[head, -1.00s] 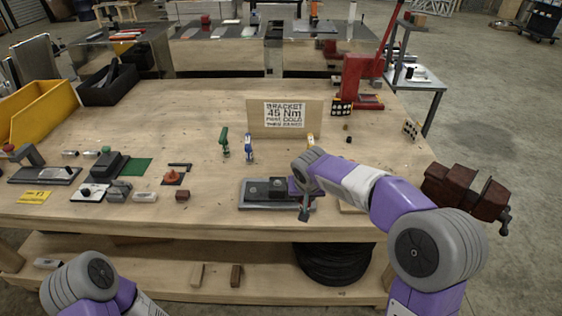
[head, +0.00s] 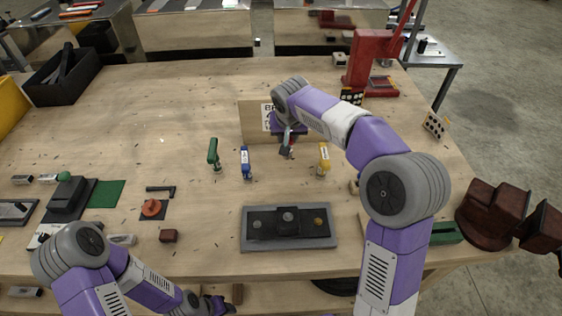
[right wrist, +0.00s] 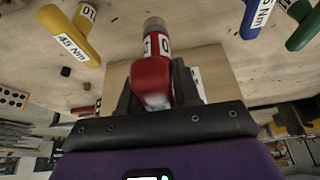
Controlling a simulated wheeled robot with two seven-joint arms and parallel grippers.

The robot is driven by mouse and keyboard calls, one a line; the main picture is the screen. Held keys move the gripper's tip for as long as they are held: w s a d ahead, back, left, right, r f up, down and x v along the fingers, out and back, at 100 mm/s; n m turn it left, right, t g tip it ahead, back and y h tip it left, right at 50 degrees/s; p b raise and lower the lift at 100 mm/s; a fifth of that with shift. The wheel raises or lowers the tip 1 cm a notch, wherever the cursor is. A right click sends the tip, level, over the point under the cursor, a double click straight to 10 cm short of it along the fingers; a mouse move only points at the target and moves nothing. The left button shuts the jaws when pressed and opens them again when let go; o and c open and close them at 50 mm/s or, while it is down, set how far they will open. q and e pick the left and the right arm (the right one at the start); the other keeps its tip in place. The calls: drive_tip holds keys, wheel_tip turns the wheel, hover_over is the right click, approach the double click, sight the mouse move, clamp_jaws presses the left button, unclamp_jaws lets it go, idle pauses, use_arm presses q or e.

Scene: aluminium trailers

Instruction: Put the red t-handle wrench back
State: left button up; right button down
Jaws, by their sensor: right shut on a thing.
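The red t-handle wrench (right wrist: 152,72) is in my right gripper (right wrist: 150,95); the wrist view shows its red handle between the dark fingers. In the head view my right gripper (head: 287,150) is over the table, in the gap between the blue t-handle wrench (head: 246,162) and the yellow t-handle wrench (head: 323,158). The green t-handle wrench (head: 213,154) stands further left. I cannot tell whether the red wrench's lower end touches the table. My left gripper (head: 218,306) is low at the bottom edge, partly cut off, with its fingers unclear.
A bracket sign board (head: 252,124) stands behind the wrenches, partly hidden by my right arm. A grey fixture plate (head: 262,240) lies in front of them. A red press (head: 362,62) is at the back right and a dark red vise (head: 492,212) at the right edge.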

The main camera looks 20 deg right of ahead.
drive_tip(key=shift+w+f, duration=0.15)
drive_tip(key=shift+f, duration=0.15)
drive_tip(key=f, duration=0.1)
drive_tip(key=f+b, duration=0.1)
drive_tip(key=f, duration=0.2)
drive_tip(key=shift+s, duration=0.25)
drive_tip(key=shift+w+f+b, duration=0.1)
drive_tip(key=shift+f+b, duration=0.85)
drive_tip(key=shift+f, duration=1.65)
drive_tip(key=shift+f, duration=0.1)
drive_tip(key=c, duration=1.2)
unclamp_jaws()
drive_tip(key=shift+f, duration=0.15)
drive_tip(key=shift+c, duration=0.2)
drive_tip(key=o, duration=0.5)
drive_tip(key=shift+c, duration=0.2)
drive_tip(key=shift+r, duration=0.2)
